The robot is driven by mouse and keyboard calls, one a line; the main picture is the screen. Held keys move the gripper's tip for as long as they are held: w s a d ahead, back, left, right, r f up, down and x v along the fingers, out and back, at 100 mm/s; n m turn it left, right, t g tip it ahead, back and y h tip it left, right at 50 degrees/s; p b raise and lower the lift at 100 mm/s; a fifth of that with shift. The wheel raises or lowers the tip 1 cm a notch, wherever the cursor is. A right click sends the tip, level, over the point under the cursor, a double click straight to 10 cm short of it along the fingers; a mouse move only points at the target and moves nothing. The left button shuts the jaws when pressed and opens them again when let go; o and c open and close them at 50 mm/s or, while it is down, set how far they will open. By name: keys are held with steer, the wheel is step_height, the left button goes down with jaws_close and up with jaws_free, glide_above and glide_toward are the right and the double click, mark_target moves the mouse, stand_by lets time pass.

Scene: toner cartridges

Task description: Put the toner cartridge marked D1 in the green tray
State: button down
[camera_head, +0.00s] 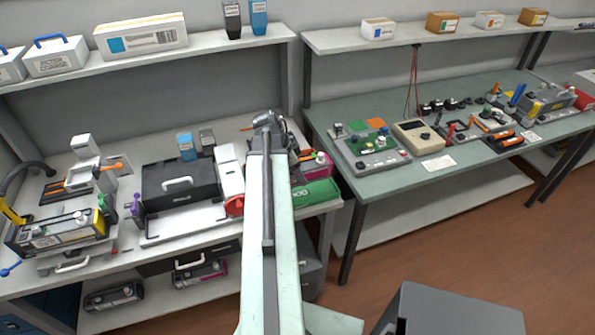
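A green tray (317,192) with white lettering sits at the right end of the left bench, partly hidden by my arm. A cartridge with a magenta end (318,165) is just behind it or at its back edge; I cannot tell whether it is inside. A cartridge with a yellow end (62,233) lies at the left of the bench. Two more, a dark one (113,297) and a magenta-ended one (200,272), lie on the lower shelf. No D1 marking is legible. My gripper (265,121) is above the bench's back, behind the tray; its fingers are too small to read.
A black case (180,184) and a white unit (230,178) stand left of my arm. The right bench (460,183) holds a circuit board, a meter, tools and a yellow-grey unit (540,105). A grey box (450,312) stands at front right. Brown floor is open between.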

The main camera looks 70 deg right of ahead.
step_height(320, 180, down, 8)
steer(key=b, duration=0.6)
steer(key=shift+r, duration=0.25)
steer(key=shift+r, duration=0.1)
steer(key=shift+c, duration=1.6)
jaws_free()
steer(key=p+v, duration=0.7)
steer(key=v, duration=0.1)
steer(key=shift+s, duration=0.1)
